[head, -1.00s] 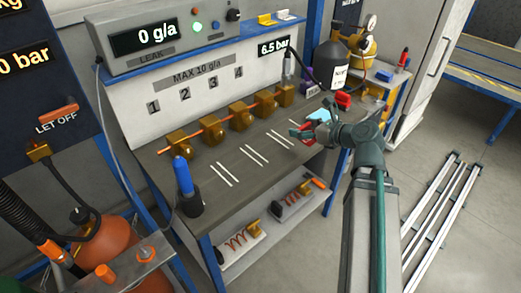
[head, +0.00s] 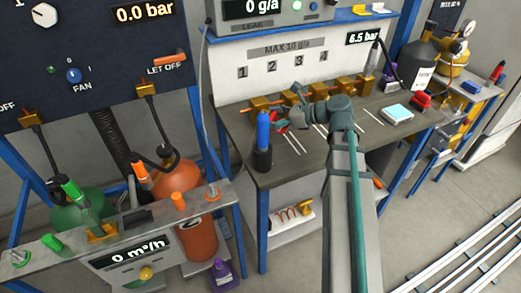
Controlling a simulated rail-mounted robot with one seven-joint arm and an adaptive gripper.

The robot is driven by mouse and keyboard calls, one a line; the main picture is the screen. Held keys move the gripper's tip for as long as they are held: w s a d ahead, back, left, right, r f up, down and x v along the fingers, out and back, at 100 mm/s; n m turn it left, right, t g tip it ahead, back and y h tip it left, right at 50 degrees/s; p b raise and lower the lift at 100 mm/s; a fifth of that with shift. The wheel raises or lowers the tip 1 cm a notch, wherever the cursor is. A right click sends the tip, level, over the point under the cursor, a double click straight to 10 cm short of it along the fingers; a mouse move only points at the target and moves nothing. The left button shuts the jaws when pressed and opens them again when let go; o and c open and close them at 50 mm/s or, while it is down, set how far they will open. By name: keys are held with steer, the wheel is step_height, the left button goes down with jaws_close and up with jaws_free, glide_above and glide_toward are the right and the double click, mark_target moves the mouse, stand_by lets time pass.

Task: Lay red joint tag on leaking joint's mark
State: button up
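My gripper (head: 281,124) is over the left part of the grey bench (head: 350,152), just right of the blue-handled tool. A small red piece, seemingly the red joint tag (head: 284,121), shows between its fingertips. The fingers are small in view and partly hidden by the wrist. Pairs of white lines mark the bench top: one (head: 292,143) lies just below the gripper, another (head: 371,116) to the right, and one between them is partly covered by my arm. Brass joints (head: 259,103) stand in a row behind, under numbers 1 to 4. Which joint leaks cannot be told; the leak display (head: 250,7) reads 0 g/a.
A blue-handled tool (head: 263,130) stands in a dark holder at the bench's left. A light-blue device (head: 397,113), a red block (head: 420,101) and a dark bottle (head: 421,66) are at the right. Gas cylinders (head: 195,235) and a flow panel (head: 130,245) stand at left.

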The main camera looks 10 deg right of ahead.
glide_above(272, 141)
steer(key=s, duration=0.3)
steer(key=f, duration=0.4)
steer(key=shift+w+a+f, duration=0.15)
steer(key=shift+a+f, duration=0.15)
steer(key=shift+f, duration=2.6)
steer(key=shift+f, duration=0.2)
steer(key=o, duration=1)
steer(key=shift+r, duration=0.15)
steer(key=shift+d+r, duration=0.15)
steer(key=shift+d, duration=0.05)
steer(key=v, duration=1.1)
steer(key=shift+s+d+r+b, duration=0.15)
steer(key=shift+s+d+b, duration=0.05)
steer(key=shift+b, duration=0.15)
